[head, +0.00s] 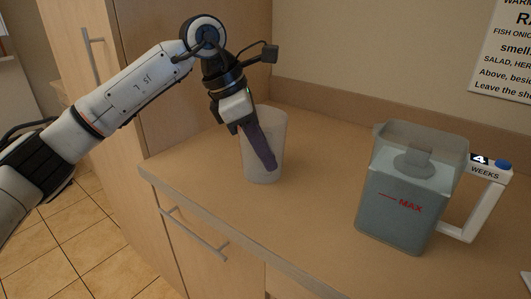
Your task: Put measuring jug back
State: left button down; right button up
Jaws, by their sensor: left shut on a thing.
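The measuring jug (276,131) appears to be the translucent, pale vessel left of the middle of the counter in the head view. It stands about upright, and its base looks on or very near the counter. A long purple part (263,148), seemingly its handle, slants down its near side. My left gripper (244,124) points down at the jug's upper left and is shut on it at the top of the purple part. The jaws partly hide the rim there. My right gripper is not in view.
A grey filter pitcher (395,205) marked MAX, with a white handle, stands to the right on the wooden counter (315,215). Bare counter lies between it and the jug. A tall cabinet (160,75) stands at the left, close to my left arm.

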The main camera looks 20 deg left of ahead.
pick_arm(q)
jog(key=shift+f, duration=0.15)
jog(key=c, duration=1.8)
grip_release()
jog(key=shift+r, duration=0.35)
jog(key=v, duration=1.1)
jog(key=shift+s+a+r, duration=0.1)
jog(key=shift+a+r, duration=0.1)
jog(key=shift+r, duration=0.1)
